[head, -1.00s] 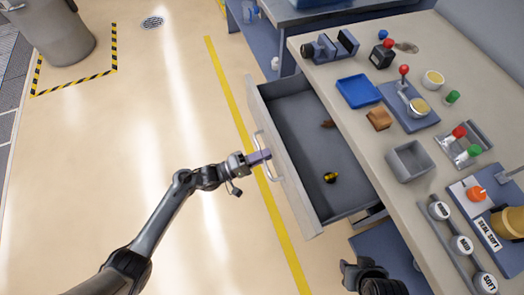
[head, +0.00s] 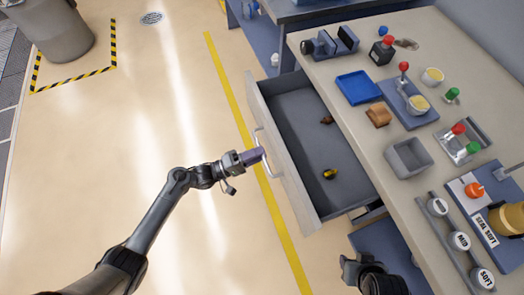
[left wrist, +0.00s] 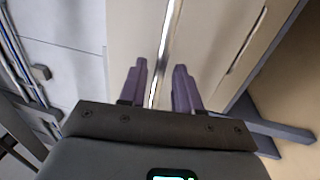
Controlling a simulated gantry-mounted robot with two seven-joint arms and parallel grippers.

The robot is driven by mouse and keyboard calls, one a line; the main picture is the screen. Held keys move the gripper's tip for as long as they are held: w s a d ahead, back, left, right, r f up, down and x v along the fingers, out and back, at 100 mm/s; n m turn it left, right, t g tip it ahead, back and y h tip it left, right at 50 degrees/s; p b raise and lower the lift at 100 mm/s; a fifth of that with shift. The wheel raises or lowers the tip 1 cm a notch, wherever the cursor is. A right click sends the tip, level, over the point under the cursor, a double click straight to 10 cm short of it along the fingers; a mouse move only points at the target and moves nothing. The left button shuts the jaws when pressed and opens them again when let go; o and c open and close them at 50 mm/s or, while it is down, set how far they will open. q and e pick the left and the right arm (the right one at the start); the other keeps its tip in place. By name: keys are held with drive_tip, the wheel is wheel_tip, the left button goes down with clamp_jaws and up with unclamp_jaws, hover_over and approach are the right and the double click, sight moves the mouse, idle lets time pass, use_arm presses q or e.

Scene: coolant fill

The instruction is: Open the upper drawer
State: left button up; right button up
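The upper drawer (head: 290,181) is pulled out from the workbench, its grey interior exposed. Its silver bar handle (head: 268,158) is on the outer front face. My left gripper (head: 262,154) is at this handle. In the left wrist view the two purple fingers of the left gripper (left wrist: 159,85) stand apart, with the handle bar (left wrist: 166,50) running between them and gaps visible beside it. My right gripper (head: 352,268) is a dark shape low in the head view, beside the bench; its fingers cannot be made out.
In the drawer lie a small brown item (head: 327,119) and a yellow-and-black item (head: 330,174). The benchtop (head: 335,75) carries a blue tray (head: 357,89), a grey bin (head: 409,157) and several red- and green-knobbed parts. Floor left of the drawer is clear.

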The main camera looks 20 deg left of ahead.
use_arm(q)
drive_tip(key=v, duration=0.8)
drive_tip(key=shift+s+a+p, duration=0.25)
drive_tip(key=shift+a+p, duration=0.05)
drive_tip(key=shift+p, duration=0.15)
drive_tip(key=shift+f, duration=0.1)
